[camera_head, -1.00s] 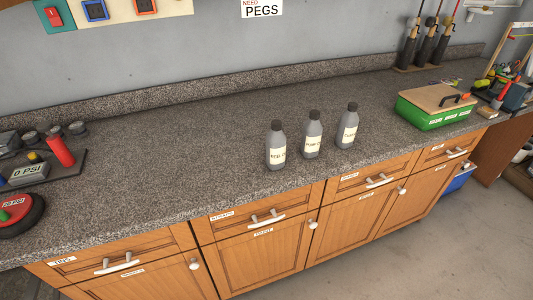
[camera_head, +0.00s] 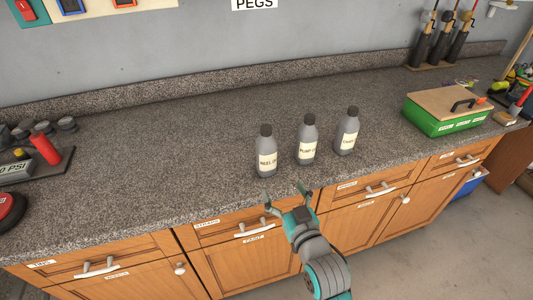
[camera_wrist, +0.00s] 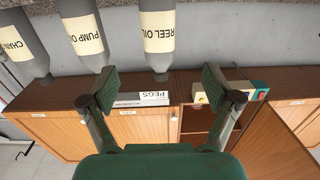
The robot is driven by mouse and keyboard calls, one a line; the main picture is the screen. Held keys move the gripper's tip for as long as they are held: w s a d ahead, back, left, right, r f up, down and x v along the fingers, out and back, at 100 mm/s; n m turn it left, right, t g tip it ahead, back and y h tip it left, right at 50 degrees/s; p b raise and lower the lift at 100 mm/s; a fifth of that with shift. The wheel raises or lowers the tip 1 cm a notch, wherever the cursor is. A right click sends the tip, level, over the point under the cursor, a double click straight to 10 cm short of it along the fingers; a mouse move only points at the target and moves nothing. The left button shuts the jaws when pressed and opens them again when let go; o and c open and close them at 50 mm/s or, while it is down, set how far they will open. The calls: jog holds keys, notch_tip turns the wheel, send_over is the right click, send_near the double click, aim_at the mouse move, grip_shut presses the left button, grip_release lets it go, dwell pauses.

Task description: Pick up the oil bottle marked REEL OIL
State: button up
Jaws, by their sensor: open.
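The REEL OIL bottle (camera_head: 266,153) is grey with a dark cap and a cream label. It stands upright on the counter, leftmost of three alike bottles in the head view. In the wrist view it hangs upside down at the top (camera_wrist: 159,45), its cap end between and beyond my fingers. My gripper (camera_head: 285,198) is open and empty at the counter's front edge, just in front of the bottles and apart from them. Its two fingers also show in the wrist view (camera_wrist: 160,88).
The PUMP OIL bottle (camera_head: 307,140) and a third bottle (camera_head: 347,131) stand close to the right. A green box (camera_head: 446,121) with a wooden lid sits farther right. A gauge board (camera_head: 42,165) is at left. The counter (camera_head: 150,150) between is clear.

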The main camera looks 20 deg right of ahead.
aim_at(270, 150)
jog(key=w+r, duration=0.1)
jog(key=w, duration=0.2)
jog(key=w+r, duration=0.1)
jog(key=w, duration=0.2)
jog(key=w+r, duration=0.1)
jog(key=w, duration=0.2)
jog(key=shift+a+r, duration=0.15)
jog(key=shift+r, duration=0.15)
jog(key=shift+w+r, duration=0.15)
jog(key=shift+w, duration=2.55)
jog(key=shift+c, duration=0.2)
jog(key=c, duration=1.5)
jog(key=shift+r, duration=0.15)
